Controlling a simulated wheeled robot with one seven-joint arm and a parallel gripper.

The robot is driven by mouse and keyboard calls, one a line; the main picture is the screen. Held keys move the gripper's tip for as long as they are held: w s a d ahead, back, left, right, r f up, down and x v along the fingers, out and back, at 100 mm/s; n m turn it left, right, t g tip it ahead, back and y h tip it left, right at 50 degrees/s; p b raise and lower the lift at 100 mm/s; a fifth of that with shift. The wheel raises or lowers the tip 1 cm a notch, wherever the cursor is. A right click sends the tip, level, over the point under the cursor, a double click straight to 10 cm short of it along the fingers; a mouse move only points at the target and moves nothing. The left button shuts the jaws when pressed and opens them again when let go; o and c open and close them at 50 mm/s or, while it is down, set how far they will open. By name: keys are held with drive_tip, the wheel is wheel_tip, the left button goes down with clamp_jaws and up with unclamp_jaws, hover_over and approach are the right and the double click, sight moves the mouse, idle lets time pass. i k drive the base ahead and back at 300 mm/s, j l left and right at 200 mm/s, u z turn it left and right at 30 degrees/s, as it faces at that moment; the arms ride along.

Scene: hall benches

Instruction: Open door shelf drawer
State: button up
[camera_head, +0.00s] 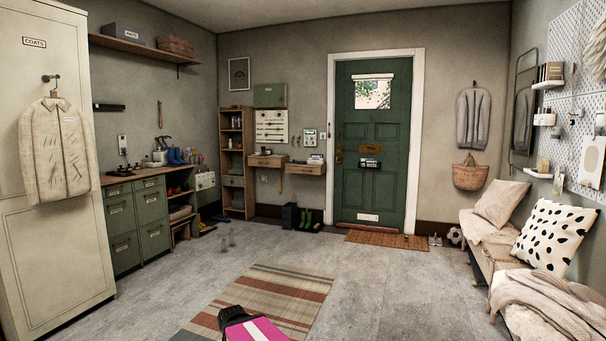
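A green door (393,190) in a white frame stands shut in the far wall. Just left of it, a wooden wall shelf with a drawer front (307,170) carries small items on top. A second wooden drawer unit (267,161) hangs farther left and slightly higher, with a dark handle on its front. Both fronts look closed, but they are too small to tell for certain.
A striped rug (275,290) and bare grey floor lie before the far wall. A black and pink object (252,328) shows at the bottom edge. A cushioned bench (483,255) lines the right; green cabinets (122,225) line the left.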

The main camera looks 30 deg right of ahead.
sight(289, 169)
drive_tip(key=i+l+z, duration=0.85)
drive_tip(key=i, duration=0.55)
drive_tip(key=i+j+z, duration=0.15)
drive_tip(key=i+z, duration=0.15)
drive_tip(key=i, duration=2.45)
drive_tip(key=i+u, duration=0.1)
drive_tip(key=i, duration=0.5)
drive_tip(key=i+l, duration=0.15)
drive_tip(key=i, duration=0.45)
drive_tip(key=i+u, duration=0.15)
drive_tip(key=i, duration=0.4)
